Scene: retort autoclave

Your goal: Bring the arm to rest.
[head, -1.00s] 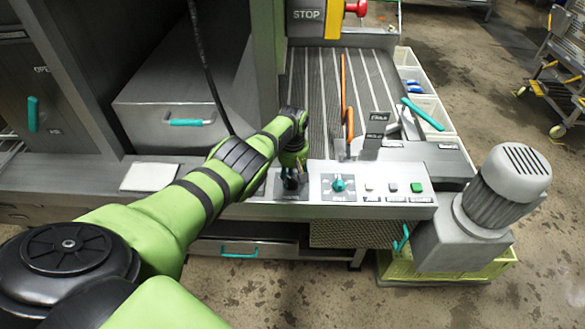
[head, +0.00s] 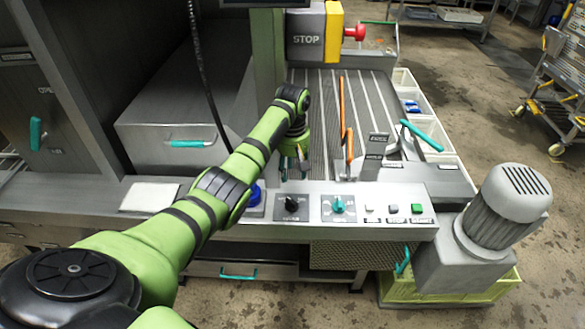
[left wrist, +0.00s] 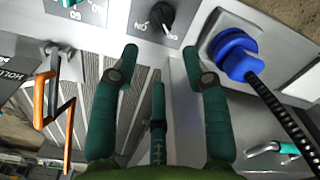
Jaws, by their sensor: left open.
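My left arm reaches from the lower left over the control panel (head: 370,221) in the head view. My left gripper (head: 293,168) is open and empty, hanging above the back edge of the panel, pointing down. In the left wrist view my left gripper (left wrist: 163,65) shows two teal fingers spread apart with nothing between them. Beyond the fingertips is a black rotary knob (left wrist: 158,18), which also shows in the head view (head: 292,204). A blue round part (left wrist: 236,52) with a black ribbed cord is beside the fingers. My right gripper is not in view.
A teal knob (head: 339,205) and small buttons (head: 417,208) are on the panel. Orange handles (head: 345,120) stand over the ribbed conveyor (head: 316,95). A STOP box (head: 307,38) with a red button (head: 355,33) is behind. A grey motor (head: 508,193) is at right.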

